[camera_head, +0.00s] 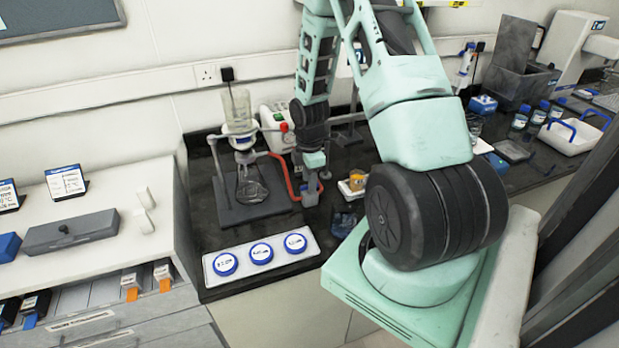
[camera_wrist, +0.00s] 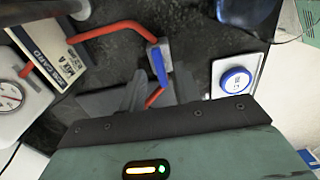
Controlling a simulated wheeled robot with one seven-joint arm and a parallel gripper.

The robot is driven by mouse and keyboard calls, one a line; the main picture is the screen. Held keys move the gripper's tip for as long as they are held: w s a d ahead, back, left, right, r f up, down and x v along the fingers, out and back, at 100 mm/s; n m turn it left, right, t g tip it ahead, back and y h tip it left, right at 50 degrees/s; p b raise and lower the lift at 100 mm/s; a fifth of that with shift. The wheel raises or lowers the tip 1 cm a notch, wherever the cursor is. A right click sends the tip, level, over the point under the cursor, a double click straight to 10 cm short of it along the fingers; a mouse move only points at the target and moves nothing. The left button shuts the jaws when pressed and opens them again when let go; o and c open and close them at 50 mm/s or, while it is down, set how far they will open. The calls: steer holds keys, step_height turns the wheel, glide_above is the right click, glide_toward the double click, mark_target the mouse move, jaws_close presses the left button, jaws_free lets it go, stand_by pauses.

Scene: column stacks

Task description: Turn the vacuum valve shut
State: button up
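The vacuum valve (camera_wrist: 152,48) is a small grey block with a blue lever handle (camera_wrist: 158,66) in the wrist view. Red hose (camera_wrist: 115,32) runs to it from the upper left, and another red piece shows below it. My gripper (camera_wrist: 160,86) is open, with its grey fingers apart on either side of the lever's lower end. I cannot tell whether a finger touches it. In the head view my gripper (camera_head: 311,174) points down at the valve, which it partly hides, beside the red hose (camera_head: 286,172).
A filter flask (camera_head: 250,186) with a funnel stands on a dark base left of the valve. A white pump with a gauge (camera_head: 278,124) stands behind. A white tray with several blue-capped jars (camera_head: 262,253) lies in front. A small yellow-topped container (camera_head: 357,179) stands right.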

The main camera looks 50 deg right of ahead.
steer(key=shift+f, duration=0.45)
jaws_close()
